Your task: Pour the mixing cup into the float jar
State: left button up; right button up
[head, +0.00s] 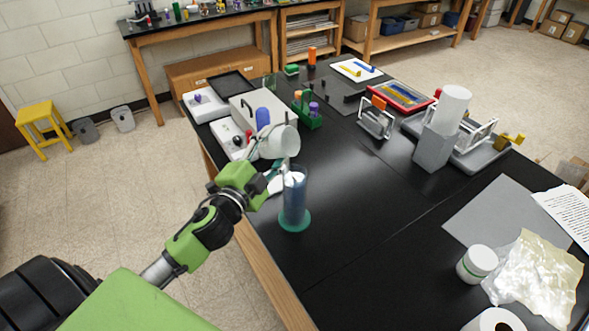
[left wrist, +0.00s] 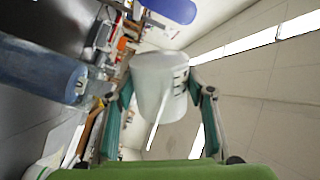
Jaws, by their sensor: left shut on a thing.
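The mixing cup (head: 281,141) is a whitish translucent cup with dark marks on its side. It also shows in the left wrist view (left wrist: 152,82), between the two fingers. My left gripper (head: 277,168) is shut on it and holds it above the table, close to the float jar's top. The float jar (head: 295,203) is a tall clear cylinder with bluish contents and a green base, upright on the black table. Something white shows near its top. In the wrist view the jar (left wrist: 40,70) lies at the left, apart from the cup. I cannot tell whether anything flows. My right gripper is out of view.
Behind the cup stand grey-white instruments (head: 250,108) and a green rack (head: 309,118) with tubes. A grey stand with a white cylinder (head: 452,108) is at the right. A white lidded jar (head: 477,264) and a crumpled sheet (head: 537,275) lie nearer. The table's middle is clear.

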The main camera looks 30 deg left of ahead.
aim_at(265, 151)
pick_arm(q)
jog(key=shift+f+n, duration=0.5)
jog(key=shift+n, duration=0.3)
jog(key=shift+f+n, duration=0.25)
jog(key=shift+n, duration=0.35)
jog(key=shift+a+r+n+p, duration=0.15)
jog(key=shift+r+n+p, duration=0.4)
jog(key=shift+n+p, duration=0.65)
jog(key=a+f+n, duration=0.1)
jog(key=a+n, duration=0.1)
jog(key=shift+f+n+p, duration=0.3)
jog(key=shift+f, duration=0.05)
jog(key=shift+a+f+n+b, duration=1.55)
jog(key=shift+f+n, duration=0.65)
jog(key=shift+f, duration=1.8)
jog(key=shift+g, duration=0.3)
jog(key=r+p, duration=0.1)
jog(key=r, duration=0.1)
jog(key=r+p, duration=0.2)
jog(key=r, duration=0.1)
jog(key=shift+d, duration=0.2)
jog(key=shift+f, duration=0.1)
